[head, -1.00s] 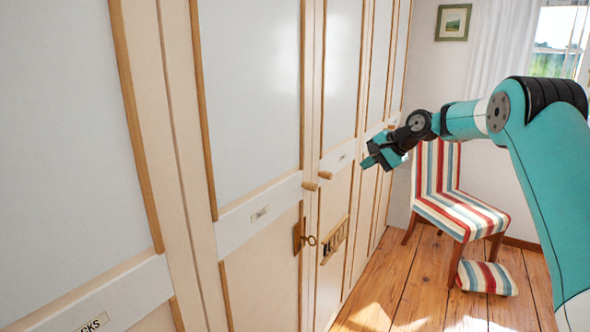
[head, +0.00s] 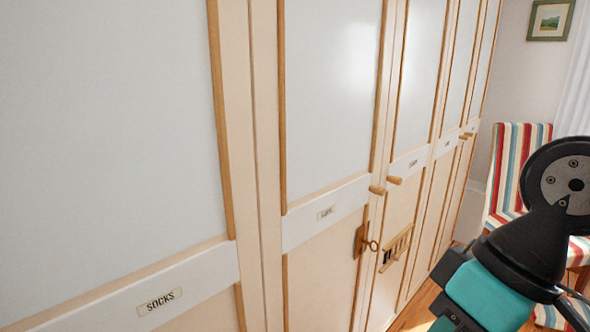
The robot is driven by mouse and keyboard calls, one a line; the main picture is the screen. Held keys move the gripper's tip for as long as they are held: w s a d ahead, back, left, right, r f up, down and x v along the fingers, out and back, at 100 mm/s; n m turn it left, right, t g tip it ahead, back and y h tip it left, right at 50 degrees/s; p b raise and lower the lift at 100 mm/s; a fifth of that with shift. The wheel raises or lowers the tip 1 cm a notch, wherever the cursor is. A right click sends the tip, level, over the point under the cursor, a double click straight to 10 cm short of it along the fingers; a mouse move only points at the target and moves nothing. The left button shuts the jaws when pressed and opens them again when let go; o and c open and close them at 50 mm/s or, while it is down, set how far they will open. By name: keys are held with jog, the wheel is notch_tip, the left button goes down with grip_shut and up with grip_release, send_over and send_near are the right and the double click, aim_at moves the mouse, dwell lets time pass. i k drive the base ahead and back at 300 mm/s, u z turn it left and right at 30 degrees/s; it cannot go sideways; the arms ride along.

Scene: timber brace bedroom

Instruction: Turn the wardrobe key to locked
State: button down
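The wardrobe key (head: 374,246) has a small brass ring-shaped bow and sticks out of a brass lock plate (head: 360,239) on a wardrobe door, below a wooden knob (head: 377,190). I cannot tell from its angle whether it is turned. My gripper (head: 449,300), teal and black, is partly visible at the lower right, in front of the wardrobe and to the right of the key in the picture. It is not touching the key. Its fingertips are not clearly shown, so its opening cannot be made out.
A "SOCKS" label (head: 160,300) is on the nearer door. A striped chair (head: 508,165) stands at the back right, behind my arm.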

aim_at(366, 242)
jog(key=z, duration=0.45)
jog(key=k, duration=0.55)
jog(key=z, duration=0.65)
jog(key=i, duration=1.25)
jog(key=u, duration=0.8)
